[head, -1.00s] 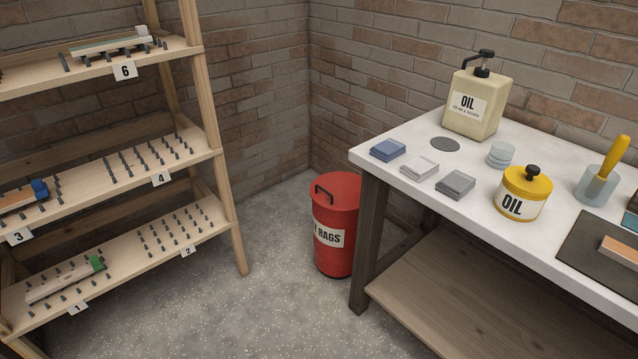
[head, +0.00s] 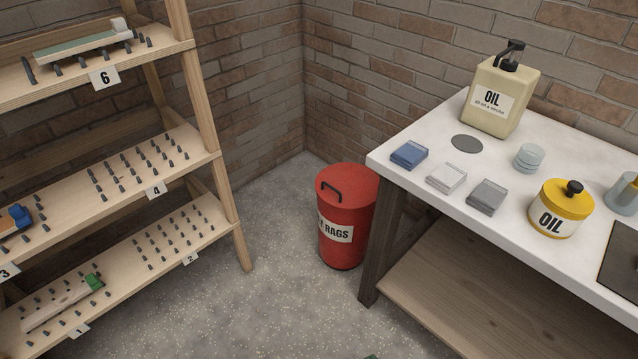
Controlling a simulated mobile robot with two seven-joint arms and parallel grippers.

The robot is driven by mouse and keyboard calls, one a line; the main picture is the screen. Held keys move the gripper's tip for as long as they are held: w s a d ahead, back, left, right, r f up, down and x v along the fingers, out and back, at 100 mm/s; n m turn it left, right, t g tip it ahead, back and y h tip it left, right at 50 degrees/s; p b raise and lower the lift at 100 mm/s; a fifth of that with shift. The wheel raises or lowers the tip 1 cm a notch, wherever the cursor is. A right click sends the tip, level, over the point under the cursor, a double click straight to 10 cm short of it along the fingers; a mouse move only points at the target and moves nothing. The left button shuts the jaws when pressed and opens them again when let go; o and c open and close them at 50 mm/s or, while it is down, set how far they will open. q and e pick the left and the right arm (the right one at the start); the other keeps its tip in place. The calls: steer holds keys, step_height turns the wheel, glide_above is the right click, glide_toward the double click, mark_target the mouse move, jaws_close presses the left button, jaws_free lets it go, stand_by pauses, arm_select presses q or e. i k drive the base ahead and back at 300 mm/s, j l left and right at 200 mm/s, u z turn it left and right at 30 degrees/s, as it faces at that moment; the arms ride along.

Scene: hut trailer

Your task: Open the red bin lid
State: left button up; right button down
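The red bin (head: 346,243) stands on the floor in the corner, between the shelf rack and the workbench. It is a round red can with a white label reading RAGS. Its red lid (head: 352,183) is down on the can and carries a dark bar handle (head: 331,190) on its left side. The bench's corner and leg hide part of the bin's right side. Neither of my grippers is in view.
The white-topped workbench (head: 408,184) stands at right, with an oil dispenser (head: 494,97), a yellow oil pot (head: 561,209) and small boxes on it. A wooden shelf rack (head: 205,159) with pegs stands at left. Speckled floor (head: 250,315) before the bin is clear.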

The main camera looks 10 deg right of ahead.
mark_target(342, 185)
steer(key=i+j+z, duration=0.1)
steer(key=i+j, duration=0.25)
steer(key=i, duration=0.15)
steer(key=i+j, duration=0.35)
steer(key=i+z, duration=0.05)
steer(key=i, duration=0.05)
